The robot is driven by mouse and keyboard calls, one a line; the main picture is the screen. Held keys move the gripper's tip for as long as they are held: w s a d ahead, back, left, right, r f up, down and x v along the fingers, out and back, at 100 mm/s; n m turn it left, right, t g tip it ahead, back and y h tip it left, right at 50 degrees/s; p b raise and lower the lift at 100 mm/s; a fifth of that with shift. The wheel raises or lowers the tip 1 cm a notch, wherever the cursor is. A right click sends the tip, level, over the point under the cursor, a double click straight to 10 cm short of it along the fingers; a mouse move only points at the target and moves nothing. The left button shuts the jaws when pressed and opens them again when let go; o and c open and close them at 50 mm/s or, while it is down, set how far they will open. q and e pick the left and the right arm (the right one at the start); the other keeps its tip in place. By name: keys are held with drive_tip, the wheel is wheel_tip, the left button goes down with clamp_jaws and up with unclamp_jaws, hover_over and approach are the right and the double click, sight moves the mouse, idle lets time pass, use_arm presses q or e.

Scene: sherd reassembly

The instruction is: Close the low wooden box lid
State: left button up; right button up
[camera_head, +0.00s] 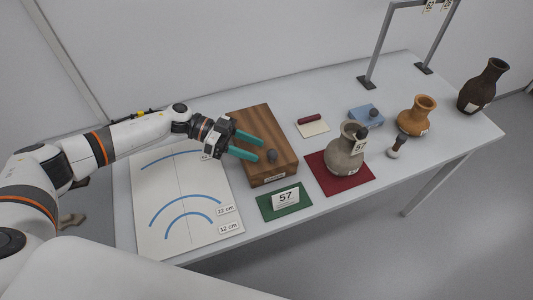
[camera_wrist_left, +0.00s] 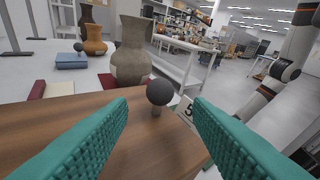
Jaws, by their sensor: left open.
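The low wooden box (camera_head: 266,119) stands on the table with its brown lid (camera_wrist_left: 55,125) lying flat on top, and no gap shows at the front. A dark round knob (camera_head: 271,156) stands on the lid towards its front; it also shows in the left wrist view (camera_wrist_left: 160,92) on a short stem. My left gripper (camera_head: 260,149) is open above the lid, its teal fingers pointing at the knob. In the left wrist view (camera_wrist_left: 161,104) the knob appears between the fingertips, with a clear gap on both sides. My right gripper is not in view.
A grey-brown vase (camera_head: 345,158) stands on a red mat (camera_head: 328,185) right of the box. A green mat (camera_head: 270,206) with a card "57" (camera_head: 286,198) lies in front. A curve chart (camera_head: 165,225) lies left. A blue box (camera_head: 362,114) and orange vase (camera_head: 414,118) stand farther right.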

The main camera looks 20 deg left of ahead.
use_arm(q)
drive_tip(key=v, duration=0.6)
drive_tip(key=shift+b, duration=0.35)
drive_tip(key=shift+f, duration=0.1)
